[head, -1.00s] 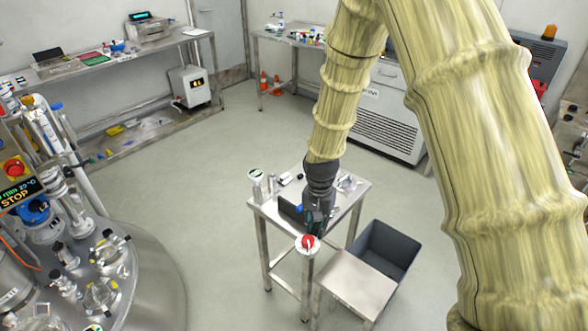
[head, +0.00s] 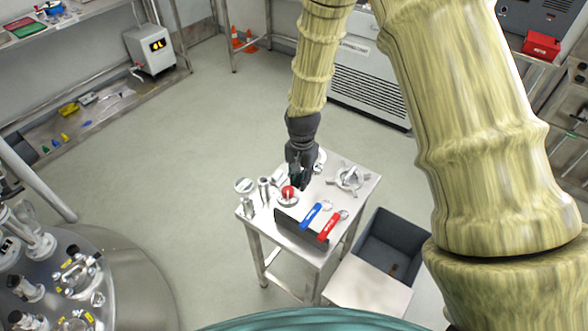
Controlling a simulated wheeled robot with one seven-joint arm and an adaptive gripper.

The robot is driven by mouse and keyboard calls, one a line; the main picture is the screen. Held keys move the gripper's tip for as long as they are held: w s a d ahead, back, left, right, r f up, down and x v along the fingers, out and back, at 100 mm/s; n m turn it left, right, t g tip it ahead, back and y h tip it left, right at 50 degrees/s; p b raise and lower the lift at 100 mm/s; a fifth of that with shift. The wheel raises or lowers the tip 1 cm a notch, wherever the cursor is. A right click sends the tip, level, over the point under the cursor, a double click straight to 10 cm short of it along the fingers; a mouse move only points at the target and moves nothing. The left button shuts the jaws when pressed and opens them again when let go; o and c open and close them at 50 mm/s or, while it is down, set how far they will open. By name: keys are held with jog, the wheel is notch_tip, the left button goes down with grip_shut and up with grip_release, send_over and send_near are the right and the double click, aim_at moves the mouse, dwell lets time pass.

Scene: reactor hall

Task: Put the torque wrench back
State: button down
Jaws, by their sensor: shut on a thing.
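My gripper (head: 300,178) points down over the far left part of the small steel table (head: 262,222). It is shut beside a red-topped object with a pale round base (head: 288,200), which appears held in it; the jaws' contact is too small to see clearly. A blue-handled tool (head: 311,214) and a red-handled tool (head: 329,227) lie side by side at a dark grey panel (head: 297,231) near the table's front. Both have metal ends. I cannot tell which of these things is the torque wrench.
Metal cylinders (head: 264,190) stand at the table's left edge. A spoked metal part (head: 350,178) lies at its back right. A grey open bin (head: 392,240) stands right of the table. A steel vessel (head: 110,275) is at lower left. Floor between is clear.

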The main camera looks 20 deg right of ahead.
jog(key=shift+a+f, duration=0.2)
jog(key=shift+f, duration=0.35)
jog(key=shift+s+b, duration=0.45)
jog(key=shift+s, duration=0.3)
jog(key=f+b, duration=0.1)
jog(key=f, duration=0.1)
jog(key=f+b, duration=0.1)
jog(key=f, duration=0.1)
jog(key=w+f+b, duration=0.1)
jog(key=f, duration=0.2)
jog(key=shift+w+b, duration=0.1)
jog(key=shift+b, duration=0.3)
jog(key=shift+s+f, duration=0.2)
jog(key=shift+f, duration=0.2)
jog(key=c, duration=1.3)
grip_release()
jog(key=shift+o, duration=0.2)
